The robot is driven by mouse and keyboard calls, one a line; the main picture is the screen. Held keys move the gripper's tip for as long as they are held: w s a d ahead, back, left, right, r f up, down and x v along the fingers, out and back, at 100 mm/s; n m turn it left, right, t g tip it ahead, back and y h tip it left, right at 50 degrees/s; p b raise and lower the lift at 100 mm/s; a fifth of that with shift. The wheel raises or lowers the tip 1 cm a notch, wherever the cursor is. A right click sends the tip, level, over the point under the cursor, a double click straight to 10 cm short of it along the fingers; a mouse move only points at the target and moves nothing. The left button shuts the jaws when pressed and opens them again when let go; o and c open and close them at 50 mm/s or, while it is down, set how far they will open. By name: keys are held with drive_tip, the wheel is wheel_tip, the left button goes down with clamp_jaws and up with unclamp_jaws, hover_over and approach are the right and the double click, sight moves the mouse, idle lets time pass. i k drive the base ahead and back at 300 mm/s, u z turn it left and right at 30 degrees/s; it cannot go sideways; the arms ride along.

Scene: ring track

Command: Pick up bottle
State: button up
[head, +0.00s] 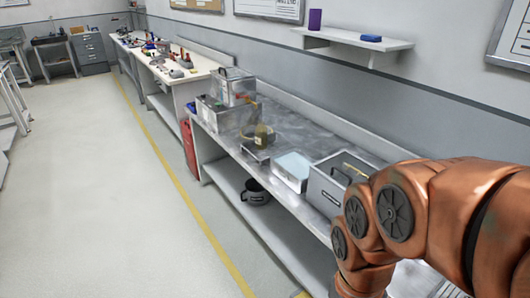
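A small olive-yellow bottle or jar (263,134) stands upright on the metal workbench (300,128), near its middle. It is small in the view, and I cannot tell for sure that it is the bottle. My orange arm fills the lower right of the head view and covers the near end of the bench. My gripper is outside the picture.
Metal boxes (233,87) stand behind the bottle. A pale-topped tray (292,168) and a grey bin (334,186) stand nearer me. The floor at left is clear.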

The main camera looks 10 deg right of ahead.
sight(261, 131)
drive_tip(key=u, duration=0.9)
drive_tip(key=i, duration=1.05)
drive_tip(key=z, duration=0.55)
drive_tip(key=i, duration=0.95)
drive_tip(key=z, duration=0.15)
